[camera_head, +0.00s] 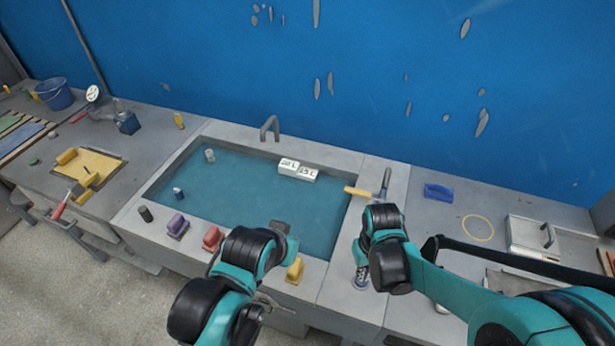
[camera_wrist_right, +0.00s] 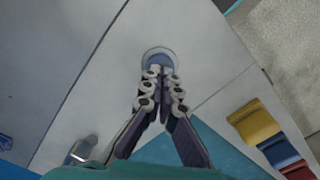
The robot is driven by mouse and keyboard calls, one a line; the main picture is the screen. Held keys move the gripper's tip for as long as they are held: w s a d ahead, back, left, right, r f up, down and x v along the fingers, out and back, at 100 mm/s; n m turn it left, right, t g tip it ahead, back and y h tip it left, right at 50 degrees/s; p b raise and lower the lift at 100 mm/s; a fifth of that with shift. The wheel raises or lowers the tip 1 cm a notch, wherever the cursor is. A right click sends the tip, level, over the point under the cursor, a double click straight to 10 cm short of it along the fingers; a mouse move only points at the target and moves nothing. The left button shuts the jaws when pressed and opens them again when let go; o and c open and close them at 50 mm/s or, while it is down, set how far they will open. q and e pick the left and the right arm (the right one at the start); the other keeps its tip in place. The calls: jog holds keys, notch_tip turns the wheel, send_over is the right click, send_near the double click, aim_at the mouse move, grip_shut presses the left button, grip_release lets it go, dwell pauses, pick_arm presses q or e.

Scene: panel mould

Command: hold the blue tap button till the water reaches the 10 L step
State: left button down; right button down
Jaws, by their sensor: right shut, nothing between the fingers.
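The blue tap button (camera_wrist_right: 158,54) is a round disc in a pale ring on the counter. In the right wrist view my right gripper (camera_wrist_right: 161,74) is shut and empty, its fingertips overlapping the button's near part; I cannot tell whether they press it. In the head view the right gripper (camera_head: 361,280) points down at the counter right of the basin, hiding the button. Teal water (camera_head: 240,195) fills much of the basin. White step blocks (camera_head: 297,169) with small labels, one seemingly 15 L, stand at the back. My left gripper (camera_head: 282,230) is over the front edge, its fingers unclear.
A grey spout (camera_head: 270,127) stands behind the basin. Purple (camera_head: 177,226), red (camera_head: 213,238) and yellow (camera_head: 295,270) blocks sit on the front rim. A yellow-handled tool (camera_head: 360,191) lies by the right rim. A blue float (camera_head: 438,192) lies on the right counter.

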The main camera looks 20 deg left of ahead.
notch_tip(320, 180, up, 6)
jog(key=p, duration=0.4)
jog(key=shift+f, duration=0.1)
jog(key=s+d+r+m+t+b, duration=0.2)
jog(key=d+r+m+t, duration=0.1)
jog(key=d, duration=0.6)
jog(key=s+d+r+m+t+b, duration=0.2)
jog(key=d+r, duration=0.4)
jog(key=d, duration=0.3)
jog(key=shift+s+m+t, duration=0.5)
jog(key=shift+s+t, duration=0.1)
jog(key=shift+t, duration=0.5)
jog(key=shift+a, duration=0.1)
